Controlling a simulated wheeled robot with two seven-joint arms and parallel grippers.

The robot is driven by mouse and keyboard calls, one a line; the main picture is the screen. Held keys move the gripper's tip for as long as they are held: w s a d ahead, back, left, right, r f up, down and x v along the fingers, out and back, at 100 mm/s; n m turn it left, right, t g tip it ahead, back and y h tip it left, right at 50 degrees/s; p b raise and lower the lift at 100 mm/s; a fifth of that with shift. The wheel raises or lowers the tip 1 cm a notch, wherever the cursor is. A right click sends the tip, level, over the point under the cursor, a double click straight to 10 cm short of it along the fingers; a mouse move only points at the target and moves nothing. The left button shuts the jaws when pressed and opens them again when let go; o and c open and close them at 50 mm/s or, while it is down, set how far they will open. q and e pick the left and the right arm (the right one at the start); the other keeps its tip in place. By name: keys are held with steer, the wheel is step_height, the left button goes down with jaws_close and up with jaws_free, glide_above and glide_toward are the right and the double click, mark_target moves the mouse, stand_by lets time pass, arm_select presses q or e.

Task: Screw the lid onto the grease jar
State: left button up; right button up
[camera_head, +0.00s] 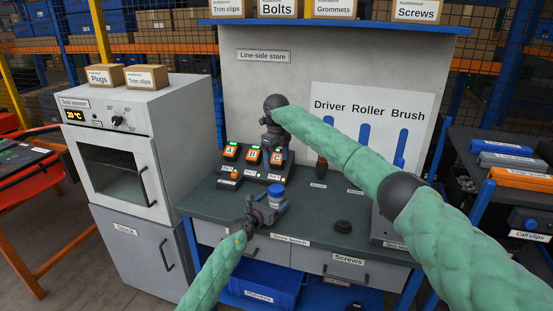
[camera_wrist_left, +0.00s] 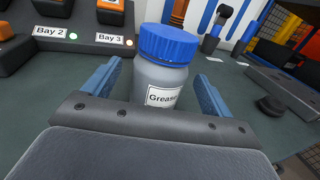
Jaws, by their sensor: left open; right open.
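The grease jar (camera_wrist_left: 160,85) is grey with a "Grease" label and stands upright on the dark green bench top. Its blue lid (camera_wrist_left: 168,44) sits on top of the jar; I cannot tell how tightly. In the head view the lid (camera_head: 277,190) shows just above my left gripper (camera_head: 268,208). My left gripper is open, its two blue fingers on either side of the jar with gaps visible in the wrist view. My right gripper (camera_head: 273,133) is open and empty, raised behind the jar near the bay units; its fingertips are hard to make out.
Bay units A, B and C (camera_head: 253,157) stand behind the jar. A dark round piece (camera_head: 343,226) lies on the bench (camera_head: 315,215) to the right. A tool board (camera_head: 370,120) with blue shapes is at the back. The bench between jar and round piece is clear.

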mark_target(272, 203)
arm_select(q)
steer(key=shift+v, duration=2.55)
